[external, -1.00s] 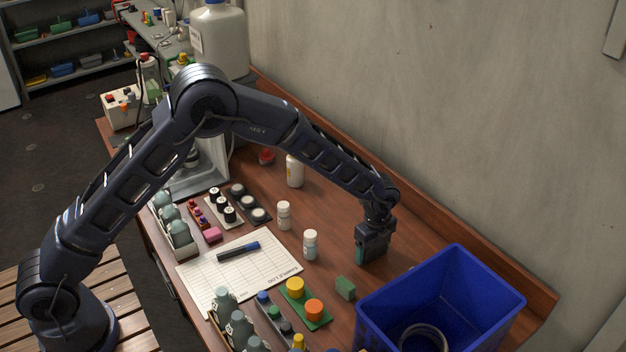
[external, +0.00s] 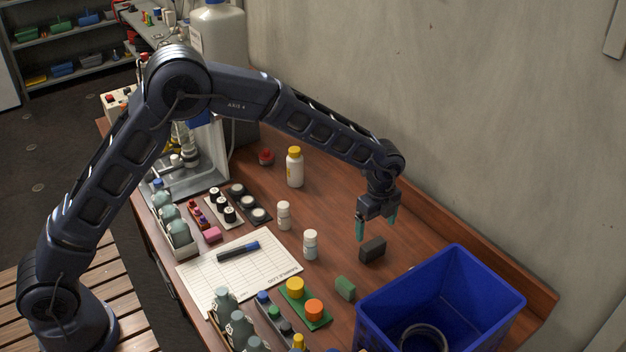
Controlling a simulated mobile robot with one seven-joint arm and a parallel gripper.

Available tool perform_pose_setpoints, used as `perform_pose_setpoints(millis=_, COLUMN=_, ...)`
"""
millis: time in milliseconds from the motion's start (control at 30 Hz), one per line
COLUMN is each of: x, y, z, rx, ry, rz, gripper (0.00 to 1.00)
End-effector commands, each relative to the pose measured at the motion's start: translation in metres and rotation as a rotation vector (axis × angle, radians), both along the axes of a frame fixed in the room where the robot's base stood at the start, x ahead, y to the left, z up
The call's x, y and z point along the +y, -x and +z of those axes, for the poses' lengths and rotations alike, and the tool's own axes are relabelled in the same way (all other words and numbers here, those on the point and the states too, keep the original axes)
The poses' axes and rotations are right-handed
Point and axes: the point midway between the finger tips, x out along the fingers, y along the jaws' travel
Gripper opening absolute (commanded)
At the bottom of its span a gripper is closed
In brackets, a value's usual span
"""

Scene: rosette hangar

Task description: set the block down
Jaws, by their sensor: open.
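A dark grey block (external: 373,249) lies on the wooden table, left of the blue bin. My gripper (external: 376,226) is above the block, with its two teal fingers spread apart and nothing between them. The fingertips look clear of the block. The task does not say which block, but the dark one is directly under my gripper.
The blue bin (external: 485,303) stands at the right with a ring inside. White bottles (external: 311,245) stand to the left. A sheet with a marker (external: 239,252) lies further left. Bare table (external: 335,215) shows between the bottles and my gripper.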

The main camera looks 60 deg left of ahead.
Motion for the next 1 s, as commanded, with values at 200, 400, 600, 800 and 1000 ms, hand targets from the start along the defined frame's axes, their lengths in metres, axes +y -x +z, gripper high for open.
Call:
perform_pose_setpoints(millis=200, x=0.000, y=0.000, z=0.022, rx=0.000, ry=0.000, rz=0.000, gripper=0.90)
perform_pose_setpoints(millis=400, x=0.006, y=0.008, z=0.044, rx=-0.012, ry=-0.001, rz=0.031, gripper=0.90)
perform_pose_setpoints(millis=600, x=0.026, y=0.042, z=0.100, rx=-0.049, ry=-0.002, rz=0.158, gripper=0.90)
perform_pose_setpoints(millis=800, x=0.050, y=0.088, z=0.154, rx=-0.089, ry=0.002, rz=0.310, gripper=0.90)
perform_pose_setpoints(millis=1000, x=0.073, y=0.138, z=0.200, rx=-0.129, ry=0.015, rz=0.463, gripper=0.90)
